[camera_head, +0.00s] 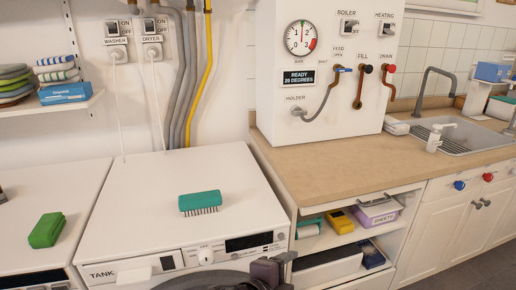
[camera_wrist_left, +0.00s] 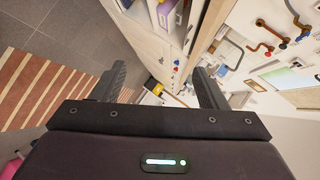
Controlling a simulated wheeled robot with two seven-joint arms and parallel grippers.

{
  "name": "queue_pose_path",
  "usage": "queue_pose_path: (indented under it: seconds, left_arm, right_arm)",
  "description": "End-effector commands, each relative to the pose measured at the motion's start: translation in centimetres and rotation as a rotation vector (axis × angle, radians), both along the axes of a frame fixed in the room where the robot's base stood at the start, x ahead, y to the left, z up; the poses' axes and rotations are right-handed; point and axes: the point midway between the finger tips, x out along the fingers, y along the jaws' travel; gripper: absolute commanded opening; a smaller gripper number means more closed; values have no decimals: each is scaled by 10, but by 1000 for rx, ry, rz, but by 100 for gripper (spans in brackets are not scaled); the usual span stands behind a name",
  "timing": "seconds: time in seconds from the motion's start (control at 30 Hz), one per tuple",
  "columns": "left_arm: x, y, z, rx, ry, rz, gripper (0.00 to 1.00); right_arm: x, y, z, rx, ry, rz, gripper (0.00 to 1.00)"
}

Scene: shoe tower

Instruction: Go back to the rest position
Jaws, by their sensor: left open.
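My left gripper (camera_head: 276,268) shows as a dark shape at the bottom edge of the head view, in front of the washer's right front corner and the open shelf. In the left wrist view my left gripper (camera_wrist_left: 158,82) has its two fingers wide apart with nothing between them. It touches nothing that I can see. My right gripper is not in view.
A teal brush (camera_head: 200,202) lies on the white machine (camera_head: 130,215); a green sponge (camera_head: 47,230) lies to its left. The open shelf holds a yellow item (camera_head: 339,221) and a lilac box (camera_head: 378,211). The wooden counter (camera_head: 330,165) is mostly clear.

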Motion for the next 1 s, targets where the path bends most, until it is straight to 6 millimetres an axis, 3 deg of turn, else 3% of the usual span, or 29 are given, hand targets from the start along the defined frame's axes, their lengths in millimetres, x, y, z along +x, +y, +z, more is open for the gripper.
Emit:
queue_pose_path:
  seconds: [0.2, 0.4, 0.77, 1.0]
  left_arm:
    - [-28, 114, -57, -246, 483, 587, 67]
    - [-73, 186, -96, -354, 747, 972, 67]
    - [-155, 260, -131, -435, 1008, 1450, 67]
    - [-135, 254, -193, -412, 1018, 1435, 67]
  right_arm:
    - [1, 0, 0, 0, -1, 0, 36]
    - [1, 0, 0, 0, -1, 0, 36]
    - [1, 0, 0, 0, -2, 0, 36]
    - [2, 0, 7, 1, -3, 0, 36]
